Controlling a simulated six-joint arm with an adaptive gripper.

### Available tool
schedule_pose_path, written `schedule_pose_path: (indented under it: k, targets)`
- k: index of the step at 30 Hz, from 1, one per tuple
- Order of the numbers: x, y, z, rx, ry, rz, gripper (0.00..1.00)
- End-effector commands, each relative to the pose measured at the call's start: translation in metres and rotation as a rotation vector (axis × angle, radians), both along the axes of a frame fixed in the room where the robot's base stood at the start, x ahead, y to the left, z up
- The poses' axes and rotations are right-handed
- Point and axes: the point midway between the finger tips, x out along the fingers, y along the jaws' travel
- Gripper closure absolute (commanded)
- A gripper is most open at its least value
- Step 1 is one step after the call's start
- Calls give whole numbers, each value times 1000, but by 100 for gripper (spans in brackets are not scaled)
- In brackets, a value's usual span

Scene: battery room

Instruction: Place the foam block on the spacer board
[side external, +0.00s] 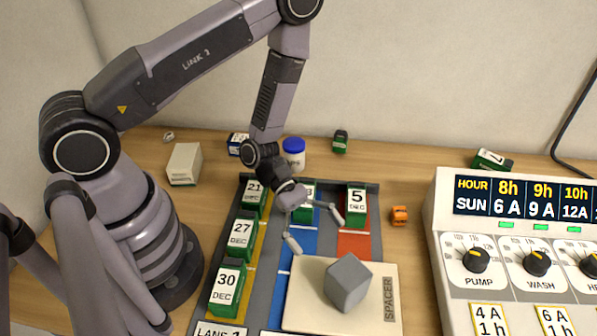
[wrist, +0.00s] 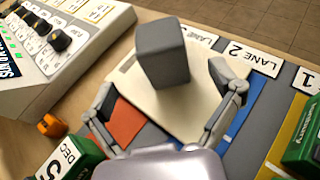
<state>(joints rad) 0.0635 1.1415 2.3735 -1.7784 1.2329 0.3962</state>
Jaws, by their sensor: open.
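The grey foam block (side external: 348,282) is over the cream spacer board (side external: 303,300), within its outline. It looks tilted in the side view, and I cannot tell whether its base rests flat. In the wrist view the block (wrist: 163,55) stands beyond my fingertips, above the board (wrist: 130,83). My gripper (side external: 314,228) is open and empty, behind the block and apart from it. In the wrist view the fingers of my gripper (wrist: 168,92) are spread wide, with nothing between them.
Green dated boxes (side external: 240,238) line the left lane; another (side external: 356,205) stands in the red lane. A control panel (side external: 520,250) stands at the right. A small orange item (side external: 399,215), a white box (side external: 184,163) and a blue-lidded jar (side external: 294,152) stand on the table.

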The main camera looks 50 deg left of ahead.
Motion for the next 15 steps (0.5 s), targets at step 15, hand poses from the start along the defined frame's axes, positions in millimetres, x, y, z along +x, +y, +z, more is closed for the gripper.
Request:
schedule_pose_path:
  k: [15]
  targets:
    - [-1, 37, 87, 8, -212, -223, 9]
